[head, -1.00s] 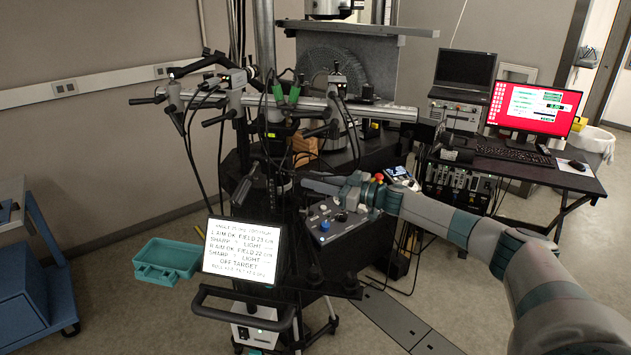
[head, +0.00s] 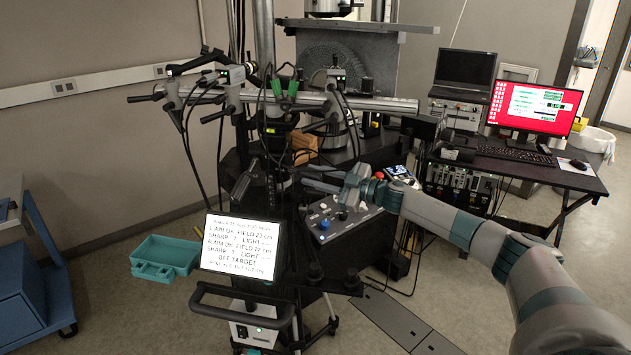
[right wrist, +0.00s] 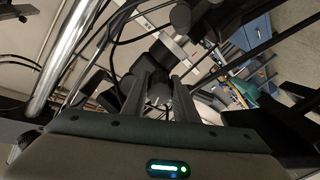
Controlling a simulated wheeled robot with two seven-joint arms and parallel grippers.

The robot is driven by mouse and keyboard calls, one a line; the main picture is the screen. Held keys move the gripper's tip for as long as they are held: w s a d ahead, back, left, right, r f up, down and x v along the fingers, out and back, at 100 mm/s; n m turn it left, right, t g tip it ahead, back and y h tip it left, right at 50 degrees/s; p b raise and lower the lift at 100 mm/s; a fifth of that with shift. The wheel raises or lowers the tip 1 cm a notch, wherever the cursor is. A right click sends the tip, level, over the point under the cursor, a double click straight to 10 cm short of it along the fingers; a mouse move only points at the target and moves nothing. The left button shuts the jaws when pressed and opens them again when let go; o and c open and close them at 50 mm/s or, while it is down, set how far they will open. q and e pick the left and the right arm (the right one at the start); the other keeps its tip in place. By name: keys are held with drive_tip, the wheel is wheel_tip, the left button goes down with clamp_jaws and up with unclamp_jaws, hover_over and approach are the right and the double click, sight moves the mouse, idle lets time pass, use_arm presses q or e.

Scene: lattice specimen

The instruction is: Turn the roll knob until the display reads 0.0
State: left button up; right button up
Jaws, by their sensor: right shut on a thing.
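The display (head: 240,246) is a lit white screen on a stand at lower centre-left. It shows several text lines, among them "OFF TARGET"; its small top and bottom lines are too blurred to read. My right gripper (head: 308,180) reaches in from the right to the dark rig under the crossbar. In the right wrist view its two fingers (right wrist: 158,97) close on a small dark knob-like part (right wrist: 158,88). That part is mostly hidden in the head view, and I see no label naming it the roll knob. My left gripper is not in view.
A grey control box (head: 338,222) with a blue knob sits just below my right wrist. Cables and a crossbar (head: 375,104) with cameras crowd the rig. A teal bin (head: 165,258) lies on the floor at left. A desk (head: 530,165) with a red-screened monitor stands at right.

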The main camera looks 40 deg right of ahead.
drive_tip(key=n+b, duration=0.2)
drive_tip(key=n, duration=0.3)
drive_tip(key=shift+b, duration=0.35)
drive_tip(key=shift+n, duration=0.3)
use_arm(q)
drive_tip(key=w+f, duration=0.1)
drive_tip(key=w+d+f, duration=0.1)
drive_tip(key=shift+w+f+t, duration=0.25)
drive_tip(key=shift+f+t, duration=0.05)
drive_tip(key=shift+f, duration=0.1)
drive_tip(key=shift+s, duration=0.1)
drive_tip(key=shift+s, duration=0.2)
use_arm(e)
drive_tip(key=o, duration=1.1)
drive_tip(key=shift+c, duration=0.2)
